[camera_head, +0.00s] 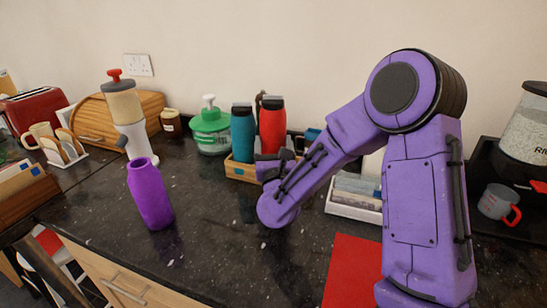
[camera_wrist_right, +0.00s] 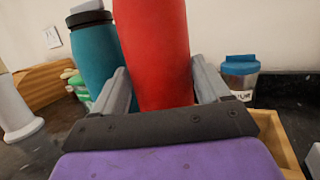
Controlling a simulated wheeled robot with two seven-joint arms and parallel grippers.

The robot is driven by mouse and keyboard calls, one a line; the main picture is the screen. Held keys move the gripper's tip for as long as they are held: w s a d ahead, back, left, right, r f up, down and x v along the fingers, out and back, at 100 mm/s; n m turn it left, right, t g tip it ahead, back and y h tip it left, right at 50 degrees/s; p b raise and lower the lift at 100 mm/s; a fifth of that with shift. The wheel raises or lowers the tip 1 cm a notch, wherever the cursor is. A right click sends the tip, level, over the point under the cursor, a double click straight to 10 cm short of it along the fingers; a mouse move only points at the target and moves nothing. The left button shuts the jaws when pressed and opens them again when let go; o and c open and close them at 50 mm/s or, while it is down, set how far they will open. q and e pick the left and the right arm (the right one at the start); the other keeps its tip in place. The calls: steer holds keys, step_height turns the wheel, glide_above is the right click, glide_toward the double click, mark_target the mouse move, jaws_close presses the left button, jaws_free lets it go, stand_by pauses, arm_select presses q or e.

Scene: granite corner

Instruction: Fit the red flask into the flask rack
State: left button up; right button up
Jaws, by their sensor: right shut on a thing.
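The red flask (camera_head: 271,128) has a black lid and stands upright at the back of the counter, right of the teal flask (camera_head: 243,135). My right gripper (camera_head: 275,158) is shut on the red flask; in the right wrist view the red flask (camera_wrist_right: 155,55) sits between the two grey fingers (camera_wrist_right: 163,88). The wooden flask rack (camera_head: 240,173) holds the teal flask, and its edge shows in the right wrist view (camera_wrist_right: 275,145). The red flask's base is hidden by my gripper, so I cannot tell how it sits in the rack. My left gripper is not in view.
A purple bottle (camera_head: 150,195) stands in the open counter at the left. A white tray (camera_head: 352,208) and a red mat (camera_head: 350,275) lie to the right. The front middle counter is clear.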

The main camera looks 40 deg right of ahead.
steer(key=shift+f, duration=0.95)
steer(key=shift+w+f, duration=0.2)
steer(key=shift+f, duration=0.2)
steer(key=shift+s, duration=0.15)
